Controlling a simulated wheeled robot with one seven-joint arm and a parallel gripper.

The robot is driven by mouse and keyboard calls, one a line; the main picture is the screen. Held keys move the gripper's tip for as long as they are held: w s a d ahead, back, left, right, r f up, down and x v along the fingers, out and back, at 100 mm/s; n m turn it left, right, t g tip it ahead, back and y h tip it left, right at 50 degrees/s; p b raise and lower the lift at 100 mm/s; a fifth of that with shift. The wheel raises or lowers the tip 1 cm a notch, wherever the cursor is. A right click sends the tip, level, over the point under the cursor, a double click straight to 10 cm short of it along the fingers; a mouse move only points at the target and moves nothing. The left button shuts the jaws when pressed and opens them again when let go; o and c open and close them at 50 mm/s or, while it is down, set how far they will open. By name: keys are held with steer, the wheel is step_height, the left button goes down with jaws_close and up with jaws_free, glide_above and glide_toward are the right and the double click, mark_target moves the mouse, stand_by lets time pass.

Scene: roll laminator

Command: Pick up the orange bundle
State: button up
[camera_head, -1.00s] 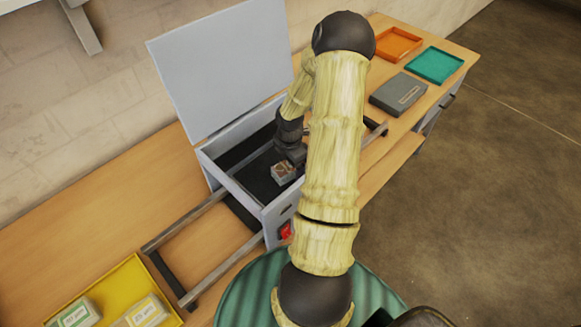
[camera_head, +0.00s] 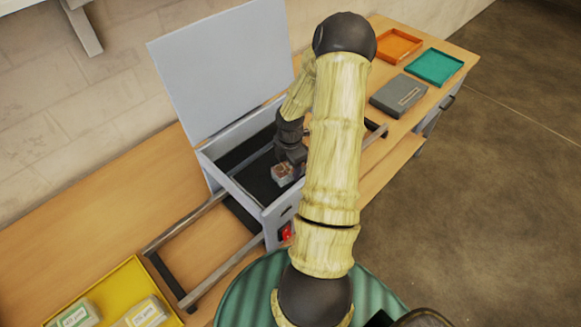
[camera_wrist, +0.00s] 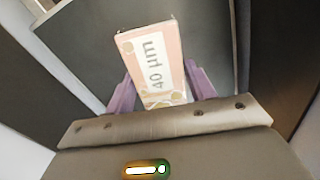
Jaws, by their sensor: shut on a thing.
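The orange bundle (camera_wrist: 152,52) is a pale orange block with a white label reading "40 µm" in the wrist view. It lies between the two purple fingers of my gripper (camera_wrist: 159,84), which is shut on it. In the head view the bundle (camera_head: 283,174) is small, inside the open grey laminator box (camera_head: 228,184), near its front wall. My gripper (camera_head: 293,158) comes down on it from above and partly hides it. I cannot tell whether the bundle touches the box floor.
The laminator's lid (camera_head: 222,65) stands open behind. A yellow tray (camera_head: 128,275) with labelled bundles is at lower left. An orange tray (camera_head: 397,45), a teal tray (camera_head: 434,66) and a grey case (camera_head: 398,95) are at upper right. The box walls close in around my gripper.

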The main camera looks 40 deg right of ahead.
step_height(320, 180, up, 10)
steer(key=shift+f+b, duration=0.1)
steer(key=shift+b, duration=0.55)
